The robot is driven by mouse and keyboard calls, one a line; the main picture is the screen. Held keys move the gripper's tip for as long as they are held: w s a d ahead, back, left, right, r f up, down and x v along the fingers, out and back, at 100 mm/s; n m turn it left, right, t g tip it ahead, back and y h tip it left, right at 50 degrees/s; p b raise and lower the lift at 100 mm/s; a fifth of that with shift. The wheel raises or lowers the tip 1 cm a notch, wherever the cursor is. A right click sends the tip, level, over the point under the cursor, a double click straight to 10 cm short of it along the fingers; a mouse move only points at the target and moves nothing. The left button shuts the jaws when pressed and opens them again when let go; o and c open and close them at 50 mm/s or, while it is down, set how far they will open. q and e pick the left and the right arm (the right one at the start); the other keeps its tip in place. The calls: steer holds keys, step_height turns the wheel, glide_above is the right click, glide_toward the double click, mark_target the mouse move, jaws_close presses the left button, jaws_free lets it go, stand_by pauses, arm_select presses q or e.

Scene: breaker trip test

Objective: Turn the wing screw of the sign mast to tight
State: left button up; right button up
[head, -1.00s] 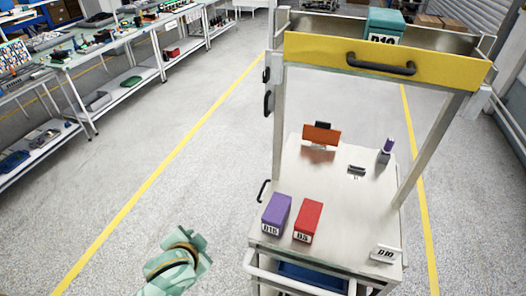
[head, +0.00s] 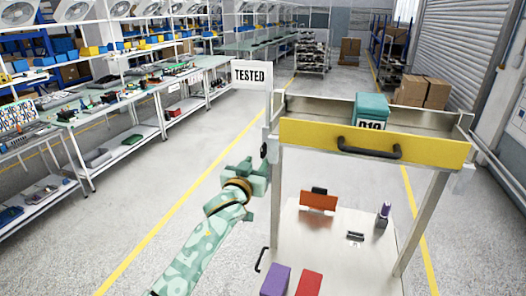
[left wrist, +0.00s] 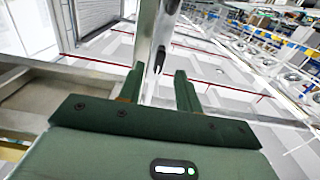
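The sign mast, with its white TESTED sign (head: 251,75), stands at the left post of the cart. A small black part (head: 264,150), which looks like the wing screw, sits on the left side of that post. My left gripper (head: 259,178) is just below and beside it, partly covering the post. In the left wrist view, the gripper's two green fingers (left wrist: 159,92) are apart, with nothing between them. The metal post (left wrist: 158,30) and the black part (left wrist: 160,58) show beyond the fingertips. Whether the fingers touch anything I cannot tell. My right gripper is out of view.
The cart has a yellow-fronted top tray (head: 310,133) with a black handle and a teal box (head: 371,112). An orange piece (head: 318,201), a purple box (head: 275,280) and a red box (head: 308,284) are on its lower shelf. Workbenches (head: 110,110) line the left; the floor between is clear.

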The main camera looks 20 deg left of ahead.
mark_target(262, 154)
arm_select(q)
steer(key=w, duration=0.6)
steer(key=shift+w+d, duration=0.1)
steer(key=shift+w, duration=0.25)
jaws_close()
